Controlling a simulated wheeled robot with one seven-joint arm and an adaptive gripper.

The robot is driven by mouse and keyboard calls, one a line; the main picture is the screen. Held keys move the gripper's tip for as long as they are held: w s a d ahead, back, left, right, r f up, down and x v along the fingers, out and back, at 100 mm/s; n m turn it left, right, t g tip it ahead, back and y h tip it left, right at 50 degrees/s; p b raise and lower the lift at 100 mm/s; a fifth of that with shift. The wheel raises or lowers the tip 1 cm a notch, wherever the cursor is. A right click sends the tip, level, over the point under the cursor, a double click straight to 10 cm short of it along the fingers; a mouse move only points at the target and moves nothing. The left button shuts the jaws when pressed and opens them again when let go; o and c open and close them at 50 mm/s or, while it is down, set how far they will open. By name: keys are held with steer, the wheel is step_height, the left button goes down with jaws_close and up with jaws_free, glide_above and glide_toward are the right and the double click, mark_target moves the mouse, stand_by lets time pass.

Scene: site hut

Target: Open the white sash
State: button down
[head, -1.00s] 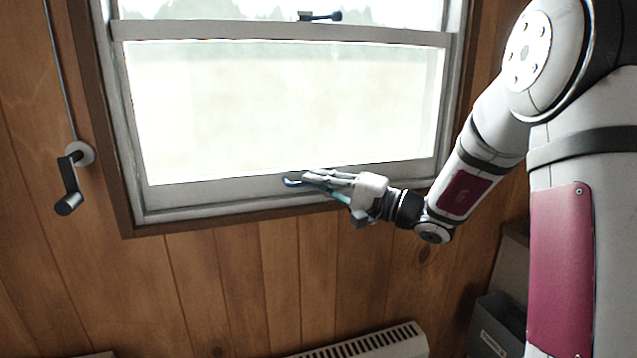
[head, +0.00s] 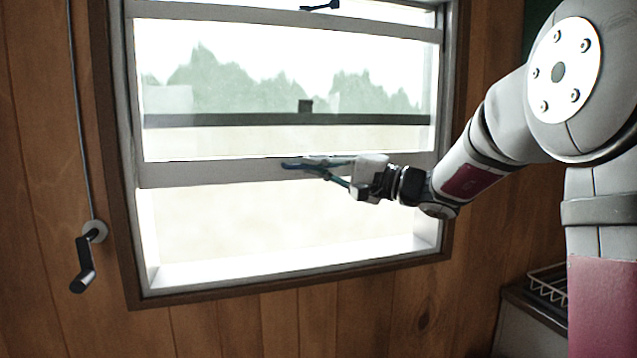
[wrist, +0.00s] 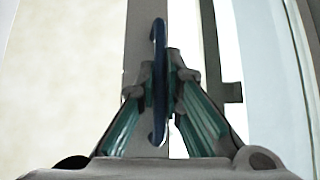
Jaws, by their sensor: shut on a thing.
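The white sash (head: 215,173) is the lower part of the window in the head view. Its bottom rail stands well above the sill, with an open gap below it. A blue handle (wrist: 159,75) is on this rail, and it also shows as a small blue tip in the head view (head: 290,164). My gripper (head: 308,165) is at the rail, reaching in from the right. In the wrist view its two fingers (wrist: 160,88) are shut on the blue handle, one on each side. The rail (wrist: 137,45) runs behind the handle there.
A dark window latch (head: 322,6) is at the top rail. A crank handle (head: 86,262) on a rod is on the wood wall at left. A wire rack (head: 548,285) sits on a cabinet at lower right. The sill (head: 290,272) is clear.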

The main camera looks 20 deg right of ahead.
steer(key=shift+r, duration=0.25)
steer(key=c, duration=1.7)
jaws_free()
steer(key=shift+d, duration=0.1)
steer(key=v, duration=1.2)
